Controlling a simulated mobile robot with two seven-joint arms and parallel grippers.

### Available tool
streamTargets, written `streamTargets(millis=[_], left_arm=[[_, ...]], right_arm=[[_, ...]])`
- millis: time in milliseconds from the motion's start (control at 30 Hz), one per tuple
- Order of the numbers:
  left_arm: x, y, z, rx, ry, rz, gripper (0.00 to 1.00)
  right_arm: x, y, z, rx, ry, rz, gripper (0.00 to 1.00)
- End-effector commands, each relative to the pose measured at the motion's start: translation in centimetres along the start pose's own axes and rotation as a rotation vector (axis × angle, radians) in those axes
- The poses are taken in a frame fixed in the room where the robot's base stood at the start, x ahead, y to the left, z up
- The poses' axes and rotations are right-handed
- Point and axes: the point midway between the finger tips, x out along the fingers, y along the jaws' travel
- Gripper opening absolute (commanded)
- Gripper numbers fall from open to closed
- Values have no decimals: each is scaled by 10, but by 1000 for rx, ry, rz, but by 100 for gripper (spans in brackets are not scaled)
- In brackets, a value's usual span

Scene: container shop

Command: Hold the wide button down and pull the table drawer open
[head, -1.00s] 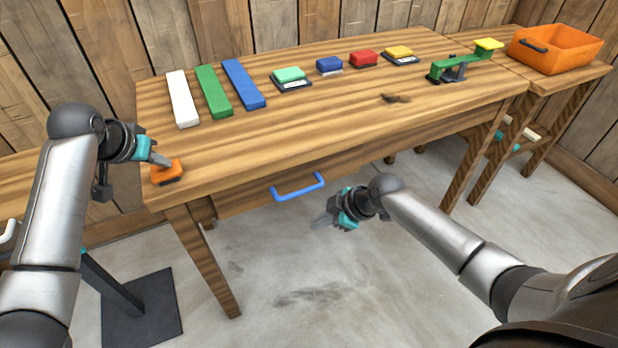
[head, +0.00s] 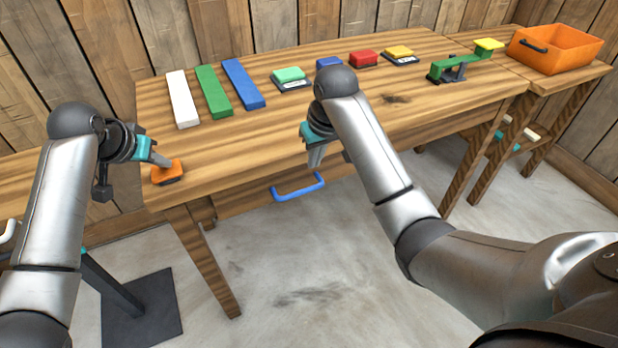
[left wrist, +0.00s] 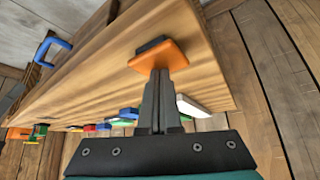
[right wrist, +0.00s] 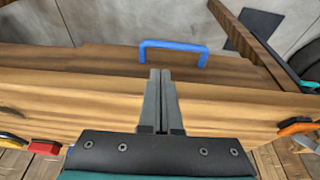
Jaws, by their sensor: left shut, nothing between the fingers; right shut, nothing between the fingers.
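The wide orange button (head: 168,172) sits on the table's near left corner. My left gripper (head: 168,162) is shut and empty, its fingertips at the button; in the left wrist view the tips meet the orange cap (left wrist: 155,54). I cannot tell how far the cap is pressed. The drawer's blue handle (head: 298,188) hangs on the table's front. My right gripper (head: 314,164) is shut and empty, pointing down in front of the table edge, above the handle and apart from it. The handle also shows beyond the fingertips in the right wrist view (right wrist: 172,45). The drawer (head: 245,198) looks closed.
White, green and blue bars (head: 213,92) lie on the table (head: 250,130). Several smaller buttons (head: 363,58) stand along the back. A green lever with a yellow pad (head: 460,66) and an orange bin (head: 556,48) are at the right. The floor before the drawer is clear.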

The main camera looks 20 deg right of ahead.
Motion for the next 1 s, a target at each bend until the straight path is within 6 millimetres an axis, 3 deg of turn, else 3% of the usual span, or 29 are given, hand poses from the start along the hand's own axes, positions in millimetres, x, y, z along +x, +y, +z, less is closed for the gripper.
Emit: streamTargets(millis=[167, 600, 1000], left_arm=[[2, 0, 4, -1, -11, 1, 0], [2, 0, 4, -1, -11, 1, 0], [2, 0, 4, -2, -11, 1, 0]], right_arm=[[9, 0, -1, 25, -1, 8, 0], [77, 0, 0, 21, -2, 7, 0], [98, 1, -2, 19, 1, 8, 0]])
